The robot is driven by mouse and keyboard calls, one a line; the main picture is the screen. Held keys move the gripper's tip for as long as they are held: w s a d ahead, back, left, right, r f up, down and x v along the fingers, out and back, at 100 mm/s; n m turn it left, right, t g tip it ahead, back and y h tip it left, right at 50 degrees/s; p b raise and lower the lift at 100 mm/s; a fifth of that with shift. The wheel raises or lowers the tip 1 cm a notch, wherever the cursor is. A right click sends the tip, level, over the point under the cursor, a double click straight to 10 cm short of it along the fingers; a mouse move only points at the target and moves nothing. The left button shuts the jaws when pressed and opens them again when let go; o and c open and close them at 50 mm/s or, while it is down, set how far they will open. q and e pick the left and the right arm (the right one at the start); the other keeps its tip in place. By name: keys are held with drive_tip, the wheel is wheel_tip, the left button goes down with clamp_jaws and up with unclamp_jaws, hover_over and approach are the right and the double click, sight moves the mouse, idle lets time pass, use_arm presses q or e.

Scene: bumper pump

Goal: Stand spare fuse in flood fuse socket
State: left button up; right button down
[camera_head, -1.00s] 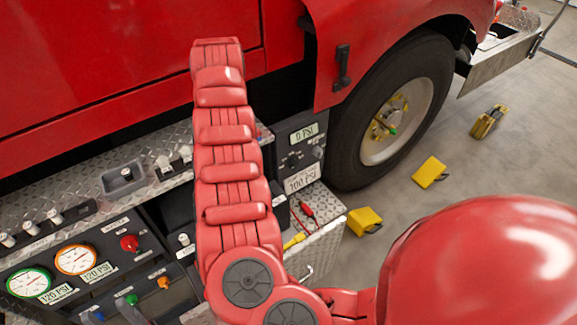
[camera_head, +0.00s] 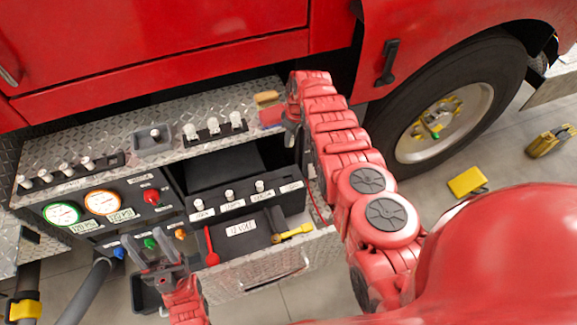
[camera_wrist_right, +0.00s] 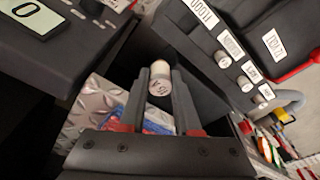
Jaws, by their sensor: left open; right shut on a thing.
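My right gripper (camera_wrist_right: 160,100) is shut on a pale cylindrical fuse (camera_wrist_right: 159,87), with dark markings on its end, between the two grey fingers. In the head view my right gripper (camera_head: 291,128) is by the right end of the diamond-plate ledge; the held fuse is hard to make out there. The dark fuse panel (camera_head: 245,209) carries three white fuses and a row of labels. Its rightmost label (camera_head: 291,187), nearest my right gripper, has no fuse visible behind it; the wrist view label (camera_wrist_right: 203,12) seems to read FLOOD. My left gripper (camera_head: 155,250) is open and empty.
A rack of white fuses (camera_head: 213,127) and a small grey tray (camera_head: 152,143) sit on the ledge. Gauges (camera_head: 62,213) are at left.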

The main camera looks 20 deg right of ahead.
drive_tip(key=shift+s+a+f, duration=0.1)
drive_tip(key=shift+s+f, duration=0.15)
drive_tip(key=shift+f, duration=0.25)
drive_tip(key=shift+s+f, duration=0.2)
drive_tip(key=shift+f, duration=0.3)
drive_tip(key=shift+s+a+f+n+p, duration=0.35)
drive_tip(key=shift+s+f, duration=0.4)
drive_tip(key=shift+f, duration=0.55)
drive_tip(key=shift+s+a+f+n+p, duration=0.25)
drive_tip(key=shift+s+a+f, duration=0.2)
drive_tip(key=shift+s+f, duration=0.6)
drive_tip(key=shift+s+a+f+n+p, duration=0.25)
drive_tip(key=shift+s+a+f+n, duration=0.2)
drive_tip(key=shift+f, duration=1.1)
drive_tip(key=shift+f+b, duration=1.7)
drive_tip(key=shift+d+f, duration=0.15)
drive_tip(key=shift+c, duration=0.7)
unclamp_jaws()
drive_tip(key=shift+s, duration=0.1)
